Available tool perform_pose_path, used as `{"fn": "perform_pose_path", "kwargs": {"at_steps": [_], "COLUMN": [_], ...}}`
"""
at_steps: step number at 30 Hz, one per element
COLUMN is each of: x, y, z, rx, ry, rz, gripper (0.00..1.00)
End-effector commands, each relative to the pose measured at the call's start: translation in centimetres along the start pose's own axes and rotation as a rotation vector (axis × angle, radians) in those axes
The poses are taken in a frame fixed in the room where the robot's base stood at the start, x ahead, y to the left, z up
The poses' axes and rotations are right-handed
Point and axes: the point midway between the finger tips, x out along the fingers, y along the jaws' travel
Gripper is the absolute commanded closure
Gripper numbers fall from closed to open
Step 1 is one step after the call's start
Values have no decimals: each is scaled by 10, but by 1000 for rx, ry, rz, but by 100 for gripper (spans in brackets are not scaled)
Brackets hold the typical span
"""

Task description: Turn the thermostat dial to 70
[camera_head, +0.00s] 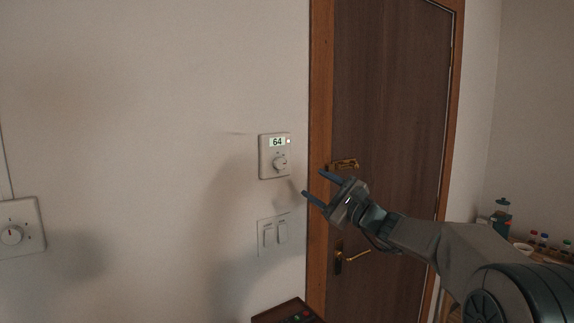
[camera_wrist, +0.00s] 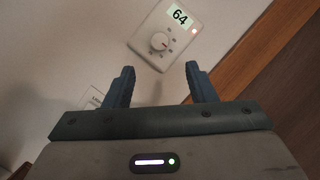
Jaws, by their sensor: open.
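The thermostat (camera_head: 266,168) is a pale square unit on the wall, left of the door frame. Its display (camera_head: 277,142) reads 64, with a small light at its right. Its round dial (camera_head: 280,163) sits below the display. In the wrist view the thermostat (camera_wrist: 147,46) is tilted, and the dial (camera_wrist: 160,42) lies beyond the fingertips, roughly between them. My gripper (camera_head: 315,184) is open and empty, to the right of and a little below the dial, apart from it. Its two blue fingers also show in the wrist view (camera_wrist: 160,72).
A double light switch (camera_head: 274,235) is on the wall below the thermostat. Another dial plate (camera_head: 20,228) is at the far left. A brown door (camera_head: 385,110) with brass handle (camera_head: 351,257) is at right. Bottles (camera_head: 502,215) stand far right.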

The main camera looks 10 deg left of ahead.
Motion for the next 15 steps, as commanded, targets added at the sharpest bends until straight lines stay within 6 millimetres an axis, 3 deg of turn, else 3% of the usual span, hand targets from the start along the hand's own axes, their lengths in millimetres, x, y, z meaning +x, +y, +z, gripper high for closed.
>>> {"fn": "perform_pose_path", "kwargs": {"at_steps": [9, 15], "x": [71, 102], "y": [-2, -1], "z": [3, 2], "rx": [1, -1], "ry": [-1, 0], "rz": [4, 3], "gripper": [49, 49]}}
